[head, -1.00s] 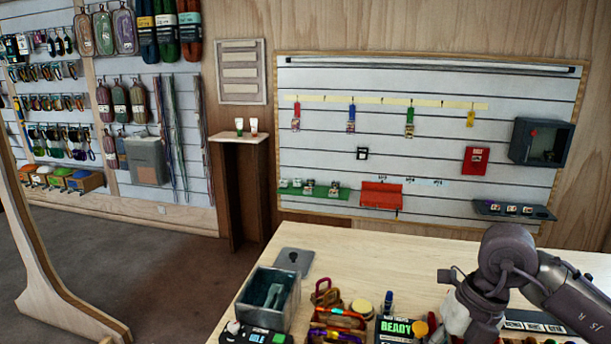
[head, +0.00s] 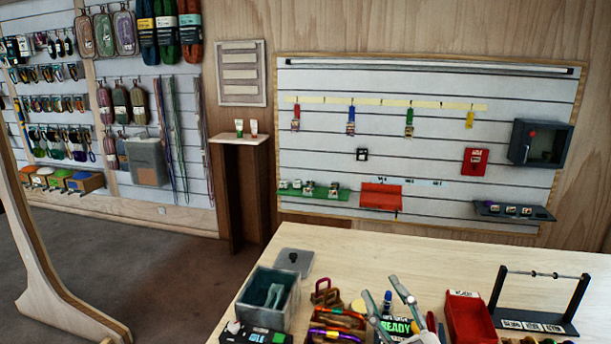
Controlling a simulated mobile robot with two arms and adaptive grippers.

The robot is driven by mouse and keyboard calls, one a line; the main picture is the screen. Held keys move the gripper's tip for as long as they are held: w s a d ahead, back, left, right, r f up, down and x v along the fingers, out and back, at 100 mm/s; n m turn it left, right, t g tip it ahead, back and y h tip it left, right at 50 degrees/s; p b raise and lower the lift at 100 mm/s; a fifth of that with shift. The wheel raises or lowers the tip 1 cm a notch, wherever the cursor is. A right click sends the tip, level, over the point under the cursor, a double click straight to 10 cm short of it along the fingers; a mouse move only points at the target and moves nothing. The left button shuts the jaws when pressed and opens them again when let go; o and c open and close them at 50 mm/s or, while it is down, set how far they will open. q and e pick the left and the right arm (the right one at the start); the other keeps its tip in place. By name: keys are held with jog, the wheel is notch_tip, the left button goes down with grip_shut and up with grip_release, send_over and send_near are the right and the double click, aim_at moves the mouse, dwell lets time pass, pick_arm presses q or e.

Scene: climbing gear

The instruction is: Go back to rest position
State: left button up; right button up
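My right gripper (head: 384,298) shows at the bottom centre of the head view. Its two grey fingers are spread apart with nothing held between them. It sits in front of the black READY box (head: 397,326) and partly covers it. Most of my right arm is below the picture's edge. My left gripper is not in view.
The wooden bench (head: 420,260) holds a grey bin (head: 268,291), a grey lid (head: 294,262), a tray of carabiners (head: 338,322), a red bin (head: 466,313) and a black rack with a bar (head: 540,300). The bench's back strip is clear. A slatted wall panel (head: 420,140) stands behind.

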jog(key=s+d+f+m+g+h, duration=0.3)
jog(key=d+f+m+g+h, duration=0.1)
jog(key=f, duration=0.5)
jog(key=s+d+f+m+g+h, duration=0.2)
jog(key=d+f+m+g+h, duration=0.15)
jog(key=f, duration=0.55)
jog(key=s+f+g, duration=1)
jog(key=s+f, duration=0.5)
jog(key=s, duration=0.4)
notch_tip(320, 180, down, 23)
jog(key=s+d+f+g, duration=0.2)
jog(key=s+d+f, duration=0.1)
jog(key=s+f, duration=1.4)
jog(key=shift+s+d+f, duration=0.2)
jog(key=shift+s+f, duration=0.2)
jog(key=shift+f, duration=0.2)
